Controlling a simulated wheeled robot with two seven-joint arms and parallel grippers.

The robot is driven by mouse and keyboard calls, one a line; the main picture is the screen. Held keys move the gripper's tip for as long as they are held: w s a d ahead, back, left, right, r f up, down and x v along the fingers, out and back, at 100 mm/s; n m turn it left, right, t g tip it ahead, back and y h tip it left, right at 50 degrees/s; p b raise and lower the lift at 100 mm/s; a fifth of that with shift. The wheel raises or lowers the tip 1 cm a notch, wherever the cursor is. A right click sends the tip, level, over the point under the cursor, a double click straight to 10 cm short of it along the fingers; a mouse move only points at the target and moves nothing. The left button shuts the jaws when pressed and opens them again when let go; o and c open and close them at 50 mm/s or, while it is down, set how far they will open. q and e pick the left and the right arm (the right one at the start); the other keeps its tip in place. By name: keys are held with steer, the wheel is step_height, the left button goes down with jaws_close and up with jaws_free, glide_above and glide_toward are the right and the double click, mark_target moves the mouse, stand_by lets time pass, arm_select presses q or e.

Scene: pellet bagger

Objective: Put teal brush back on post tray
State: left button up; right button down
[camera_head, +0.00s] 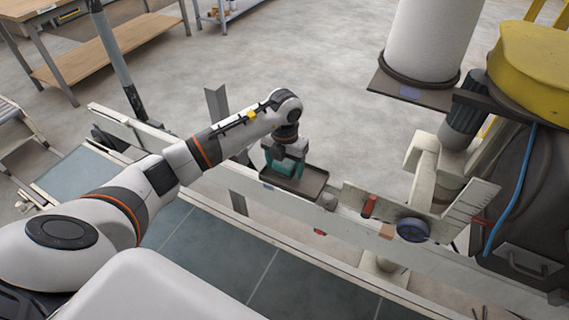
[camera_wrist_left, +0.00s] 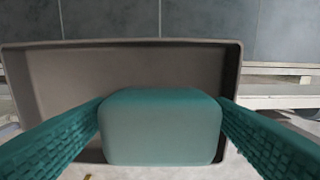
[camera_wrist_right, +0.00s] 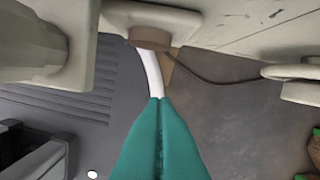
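The teal brush shows as a rounded teal block (camera_wrist_left: 160,128) in the left wrist view, between the two teal fingers of my left gripper. Both fingers meet its sides, so the gripper looks shut on it. In the head view my left gripper (camera_head: 285,166) points down over the post tray (camera_head: 311,183), a shallow dark tray on the rail. The tray (camera_wrist_left: 65,85) also shows beneath the brush in the left wrist view. I cannot tell whether the brush touches the tray floor.
Right of the tray, the rail carries a red item (camera_head: 369,205) and a blue round part (camera_head: 412,230). A white cylinder (camera_head: 430,40) and a dark machine with a yellow top (camera_head: 530,70) stand at the right.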

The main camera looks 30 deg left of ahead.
mark_target(285, 161)
arm_select(q)
step_height(285, 161, up, 11)
steer(key=p, duration=0.7)
steer(key=shift+p, duration=0.4)
steer(key=shift+r+p, duration=0.35)
steer(key=shift+r, duration=0.3)
